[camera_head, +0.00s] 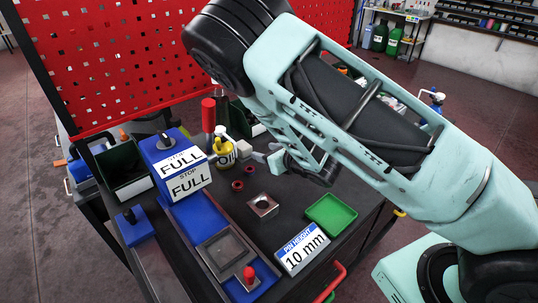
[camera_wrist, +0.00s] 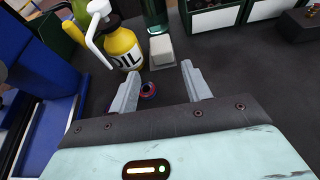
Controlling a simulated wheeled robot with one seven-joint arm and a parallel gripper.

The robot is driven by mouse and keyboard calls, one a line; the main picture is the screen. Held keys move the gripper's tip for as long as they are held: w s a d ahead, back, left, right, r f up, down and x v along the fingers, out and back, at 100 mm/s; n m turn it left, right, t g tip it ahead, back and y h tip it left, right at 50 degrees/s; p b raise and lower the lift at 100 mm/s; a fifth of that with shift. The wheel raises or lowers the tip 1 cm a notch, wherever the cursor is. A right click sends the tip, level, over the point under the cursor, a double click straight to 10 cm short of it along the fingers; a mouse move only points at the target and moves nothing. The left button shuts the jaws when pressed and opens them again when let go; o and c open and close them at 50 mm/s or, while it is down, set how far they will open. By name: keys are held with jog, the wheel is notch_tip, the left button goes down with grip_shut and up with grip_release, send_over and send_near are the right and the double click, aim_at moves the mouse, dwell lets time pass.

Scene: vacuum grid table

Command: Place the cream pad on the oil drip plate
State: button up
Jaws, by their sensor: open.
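The cream pad (camera_wrist: 161,52) lies on the dark table, just beyond my fingertips and roughly between them in the wrist view. It shows as a small pale block (camera_head: 243,147) beside the yellow oil can (camera_head: 226,152) in the head view. My gripper (camera_wrist: 160,72) is open and empty, low over the table; the arm partly hides it in the head view (camera_head: 278,161). No plate is labelled as the oil drip plate. A grey square plate (camera_head: 226,248) and a green tray (camera_head: 331,213) are in the head view; I cannot tell which it is.
The oil can (camera_wrist: 122,47) with its white pump stands left of the pad. A dark green bottle (camera_wrist: 155,16) stands behind it. A small red-blue ring (camera_wrist: 148,90) lies between the fingers.

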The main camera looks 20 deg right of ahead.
jog(key=shift+s+r, duration=0.15)
jog(key=shift+s, duration=0.1)
jog(key=m, duration=0.3)
jog(key=shift+s+a+g+h, duration=0.2)
jog(key=shift+s+g+h, duration=0.1)
jog(key=shift+h, duration=0.1)
jog(key=s+a+r+m+g+h, duration=0.1)
jog(key=s+a+r+m+g, duration=0.25)
jog(key=s+m, duration=0.4)
jog(key=s+a+r+m+g, duration=0.2)
jog(key=s+a+m+g, duration=0.25)
jog(key=m, duration=0.65)
jog(key=s+r+m+g, duration=0.1)
jog(key=s+r+m, duration=0.2)
jog(key=s, duration=0.3)
jog(key=s+r+m+g+h, duration=0.1)
jog(key=s+r+m+g, duration=0.1)
jog(key=s, duration=0.5)
jog(key=s+a+r+m+g, duration=0.1)
jog(key=s+r+m, duration=0.3)
jog(key=s+m, duration=0.1)
jog(key=shift+s+h, duration=0.4)
jog(key=shift+s, duration=0.4)
